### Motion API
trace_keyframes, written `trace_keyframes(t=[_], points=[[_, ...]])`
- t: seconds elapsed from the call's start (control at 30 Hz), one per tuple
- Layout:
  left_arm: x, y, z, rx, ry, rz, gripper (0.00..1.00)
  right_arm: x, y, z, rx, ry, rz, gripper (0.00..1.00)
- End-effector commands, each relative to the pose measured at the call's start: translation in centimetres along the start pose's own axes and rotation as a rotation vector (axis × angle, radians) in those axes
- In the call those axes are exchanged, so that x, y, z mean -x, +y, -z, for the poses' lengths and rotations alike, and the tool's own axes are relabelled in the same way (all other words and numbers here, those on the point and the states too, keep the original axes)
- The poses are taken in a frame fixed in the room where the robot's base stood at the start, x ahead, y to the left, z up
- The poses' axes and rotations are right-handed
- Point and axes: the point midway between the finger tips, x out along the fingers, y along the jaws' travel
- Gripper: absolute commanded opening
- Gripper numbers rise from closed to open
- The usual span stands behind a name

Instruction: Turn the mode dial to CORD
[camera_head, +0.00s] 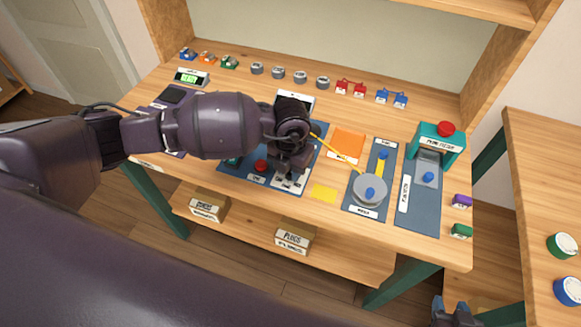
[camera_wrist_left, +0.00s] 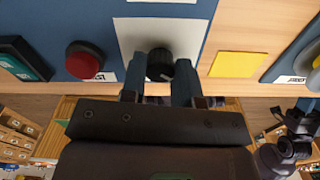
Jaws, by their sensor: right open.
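The mode dial (camera_wrist_left: 160,64) is a dark round knob on a white plate (camera_wrist_left: 130,38) in the left wrist view. My left gripper (camera_wrist_left: 160,74) is open, with one finger on each side of the knob; I cannot tell whether they touch it. The dial's setting and any CORD label cannot be read. In the head view my left gripper (camera_head: 288,180) is over the front of the blue panel (camera_head: 233,180) and hides the dial. My right gripper (camera_head: 455,316) is open and empty at the bottom edge, low in front of the table.
A red button (camera_head: 261,165) sits just left of the dial. A yellow square (camera_head: 323,192) lies to its right. Further right are a grey disc (camera_head: 369,190) and a teal press (camera_head: 436,143). Small parts line the back of the table.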

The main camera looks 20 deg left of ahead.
Motion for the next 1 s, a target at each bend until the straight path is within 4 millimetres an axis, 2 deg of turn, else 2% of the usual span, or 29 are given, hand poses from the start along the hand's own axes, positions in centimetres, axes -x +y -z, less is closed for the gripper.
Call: trace_keyframes(t=[0.2,0.47,1.0], points=[[0.0,0.0,0.0,-0.006,0.0,0.0,0.05,-0.2,0.0,0.6,0.002,0.013,0.001,0.43],[0.0,0.0,0.0,-0.089,0.0,0.0,0.05,-0.2,0.0,0.2,0.003,0.007,0.001,0.43],[-0.1,0.0,0.0,-0.554,0.001,-0.001,0.05,-0.3,-0.1,-2.4,0.001,-0.03,0.0,0.43]])
